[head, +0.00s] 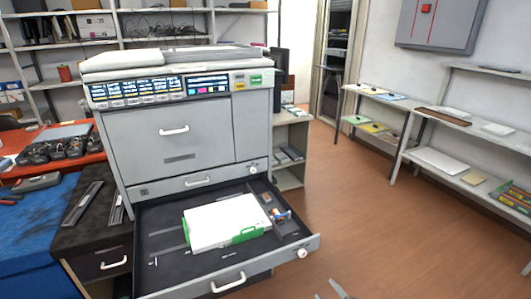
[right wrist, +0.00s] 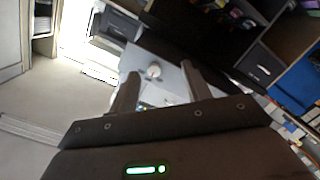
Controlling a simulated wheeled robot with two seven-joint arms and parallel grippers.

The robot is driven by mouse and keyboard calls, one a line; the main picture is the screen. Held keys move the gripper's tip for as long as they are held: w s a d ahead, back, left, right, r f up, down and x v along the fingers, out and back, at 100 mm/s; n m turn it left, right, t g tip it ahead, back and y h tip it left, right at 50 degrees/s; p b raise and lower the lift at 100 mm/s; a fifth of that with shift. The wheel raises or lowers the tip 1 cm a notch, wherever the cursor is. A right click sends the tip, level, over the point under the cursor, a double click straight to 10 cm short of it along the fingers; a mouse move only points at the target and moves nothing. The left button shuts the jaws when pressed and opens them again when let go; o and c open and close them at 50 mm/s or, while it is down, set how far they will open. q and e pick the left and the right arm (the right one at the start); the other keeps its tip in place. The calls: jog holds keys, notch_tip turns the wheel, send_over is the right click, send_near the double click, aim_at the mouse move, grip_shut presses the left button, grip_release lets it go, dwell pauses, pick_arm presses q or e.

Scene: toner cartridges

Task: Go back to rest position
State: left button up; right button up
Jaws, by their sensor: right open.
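My right gripper (head: 330,290) shows only by its fingertips at the bottom edge of the head view, in front of the printer drawer and apart from it. In the right wrist view its two fingers (right wrist: 158,85) stand apart with nothing held between them. Beyond them is a grey surface with a round white knob (right wrist: 153,71). My left gripper is not in view. The large grey printer (head: 185,135) has its lower drawer (head: 165,225) pulled out. A white block with green edges (head: 222,222) lies in the drawer.
A small blue and orange item (head: 281,215) lies at the drawer's right side. A blue-covered table (head: 35,230) and a red table (head: 75,155) stand at left. Shelves (head: 440,120) line the right wall. The wooden floor (head: 385,225) between printer and shelves is clear.

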jog(key=s+d+f+m+g+h, duration=0.25)
jog(key=s+f, duration=0.25)
jog(key=f, duration=0.4)
jog(key=s+d+f+m+g+h, duration=0.1)
jog(key=s+d+f+m+g, duration=0.25)
jog(key=f, duration=0.65)
jog(key=s+d+f+m+g+h, duration=0.1)
jog(key=s+d+f+g+h, duration=0.15)
jog(key=s+f, duration=0.55)
jog(key=s+f+m+g, duration=0.1)
jog(key=s+f, duration=0.3)
jog(key=s, duration=0.5)
jog(key=s+f+m+g, duration=0.1)
jog(key=s+f+g, duration=0.2)
jog(key=s, duration=0.7)
jog(key=s+a+f+g, duration=0.1)
jog(key=s+f+g, duration=0.1)
jog(key=s+f, duration=0.4)
jog(key=s, duration=0.3)
jog(key=shift+s+m, duration=0.4)
